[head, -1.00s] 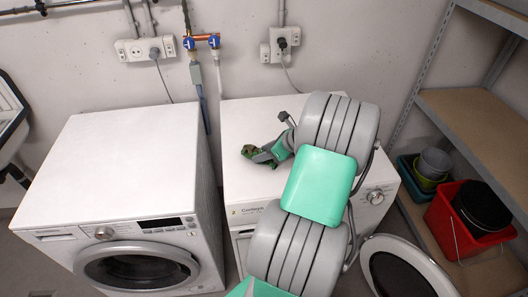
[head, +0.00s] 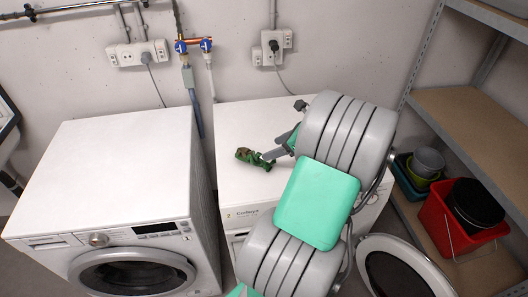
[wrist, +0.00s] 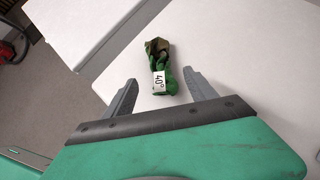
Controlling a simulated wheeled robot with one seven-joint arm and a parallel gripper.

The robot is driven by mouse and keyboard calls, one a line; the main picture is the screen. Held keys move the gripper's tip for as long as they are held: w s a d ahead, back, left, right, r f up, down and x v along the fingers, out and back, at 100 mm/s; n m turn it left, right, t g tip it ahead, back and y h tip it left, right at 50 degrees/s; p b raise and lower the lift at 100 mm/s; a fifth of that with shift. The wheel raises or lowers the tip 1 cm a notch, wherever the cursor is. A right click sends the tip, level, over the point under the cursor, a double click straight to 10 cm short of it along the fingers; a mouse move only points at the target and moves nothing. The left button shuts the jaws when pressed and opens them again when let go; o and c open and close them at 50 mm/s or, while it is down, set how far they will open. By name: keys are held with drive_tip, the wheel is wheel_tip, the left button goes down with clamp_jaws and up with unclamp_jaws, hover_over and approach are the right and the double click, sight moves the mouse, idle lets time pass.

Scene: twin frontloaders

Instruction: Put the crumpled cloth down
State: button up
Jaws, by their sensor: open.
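The crumpled cloth (head: 252,157) is green with a brown patch and lies on the white top of the right machine (head: 240,125). In the wrist view the cloth (wrist: 160,66) shows a white tag marked 40°. My gripper (wrist: 158,92) is open, with one finger on each side of the cloth's near end and a gap to each finger. The cloth extends out beyond the fingertips. In the head view my gripper (head: 270,158) is at the cloth's right side, partly hidden by my own arm.
A second white front-loader (head: 120,160) stands to the left, with a narrow gap between the machines. The right machine's round door (head: 400,275) hangs open. Shelves at the right hold a red bucket (head: 455,220) and bowls. Pipes and sockets (head: 138,52) are on the back wall.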

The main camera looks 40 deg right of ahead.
drive_tip(key=w+a+r+n+g, duration=0.2)
drive_tip(key=w+a+n, duration=0.1)
drive_tip(key=a+n, duration=0.6)
drive_tip(key=w+a+r+n+g, duration=0.2)
drive_tip(key=a+n, duration=0.5)
drive_tip(key=a, duration=0.4)
drive_tip(key=s+a+n+h, duration=0.1)
drive_tip(key=s+a+n, duration=0.3)
drive_tip(key=a+n, duration=0.2)
drive_tip(key=s+a+n+g+h, duration=0.1)
drive_tip(key=s+a+n, duration=0.3)
drive_tip(key=a+n, duration=0.3)
drive_tip(key=n, duration=0.4)
drive_tip(key=shift+s+a+r+h, duration=0.25)
drive_tip(key=shift+a+r+h, duration=0.05)
drive_tip(key=shift+h, duration=0.1)
